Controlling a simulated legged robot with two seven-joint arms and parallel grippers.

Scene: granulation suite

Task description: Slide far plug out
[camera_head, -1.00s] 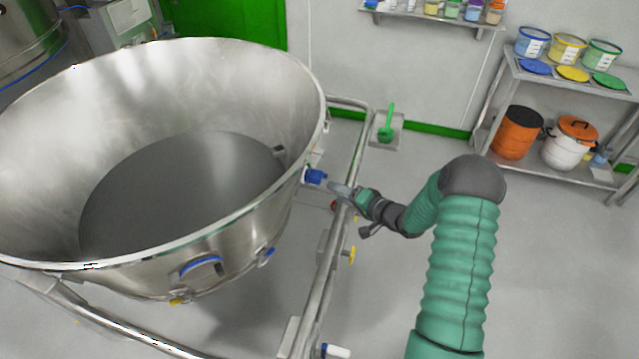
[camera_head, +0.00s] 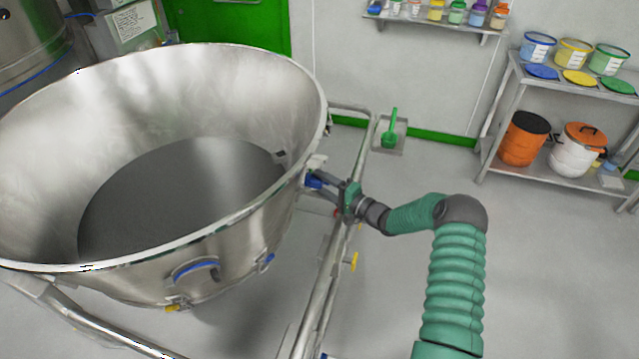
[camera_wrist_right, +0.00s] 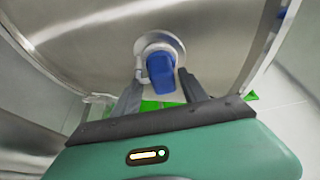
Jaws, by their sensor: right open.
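The far plug (camera_head: 314,181) is a blue plug on the right outer side of the steel bowl, just below its rim. In the right wrist view the blue plug (camera_wrist_right: 160,72) sits in a round pale fitting (camera_wrist_right: 152,44) on the bowl wall. My right gripper (camera_head: 322,181) is at the plug. In the right wrist view its two dark fingers (camera_wrist_right: 160,88) are apart, one to each side of the plug's near end. I cannot tell whether they touch it. A nearer blue fitting (camera_head: 268,258) is lower on the bowl. My left gripper is not in view.
The large steel bowl (camera_head: 240,228) stands in a tubular frame whose rail (camera_head: 335,262) runs below my right arm. A shelf rack (camera_head: 510,105) with buckets stands at right. The floor at right is clear.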

